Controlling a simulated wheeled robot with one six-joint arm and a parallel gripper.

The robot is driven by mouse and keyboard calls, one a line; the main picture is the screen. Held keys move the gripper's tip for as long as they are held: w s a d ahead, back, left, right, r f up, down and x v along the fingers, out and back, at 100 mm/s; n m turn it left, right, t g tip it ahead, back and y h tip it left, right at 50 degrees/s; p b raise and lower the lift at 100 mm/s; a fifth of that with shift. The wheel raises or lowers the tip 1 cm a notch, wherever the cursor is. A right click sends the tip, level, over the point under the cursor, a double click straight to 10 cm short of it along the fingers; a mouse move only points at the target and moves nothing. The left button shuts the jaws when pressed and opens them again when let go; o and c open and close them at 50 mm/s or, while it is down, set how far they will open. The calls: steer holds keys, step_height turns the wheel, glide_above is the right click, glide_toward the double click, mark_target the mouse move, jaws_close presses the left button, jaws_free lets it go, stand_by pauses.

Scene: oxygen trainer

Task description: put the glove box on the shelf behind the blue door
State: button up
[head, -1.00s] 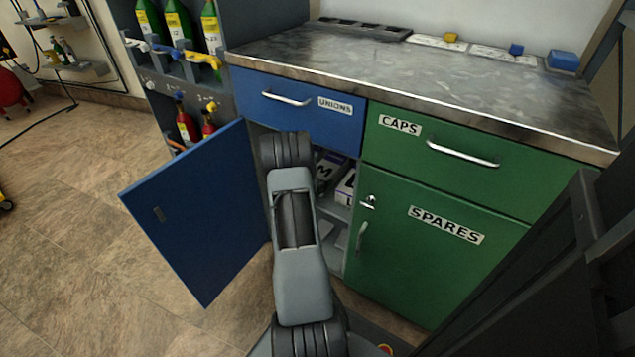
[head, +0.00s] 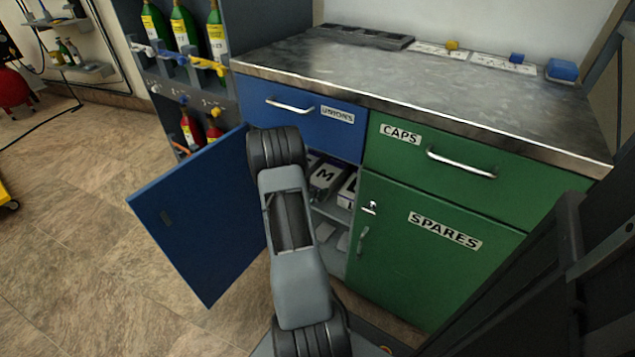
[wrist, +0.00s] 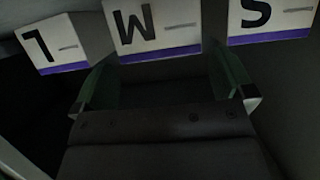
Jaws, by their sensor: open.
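The blue door (head: 200,222) stands wide open to the left of the cabinet. Behind it, white glove boxes with purple edges stand on a grey shelf (head: 335,212). In the wrist view, upside down, I see boxes marked L (wrist: 48,45), M (wrist: 152,30) and S (wrist: 270,18), side by side. The M box (head: 327,178) and part of the L box (head: 349,188) also show in the head view. My gripper (wrist: 165,88) is open, its green-lined fingers spread just below the M box in the wrist view. My arm hides it in the head view.
The blue drawer (head: 300,108) above the opening and the green SPARES door (head: 430,245) to its right are shut. The worktop (head: 440,75) is mostly clear. A bottle rack (head: 185,75) stands at the left. The floor left of the door is free.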

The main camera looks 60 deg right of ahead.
steer(key=p+v, duration=0.1)
steer(key=v, duration=0.5)
stand_by(0.7)
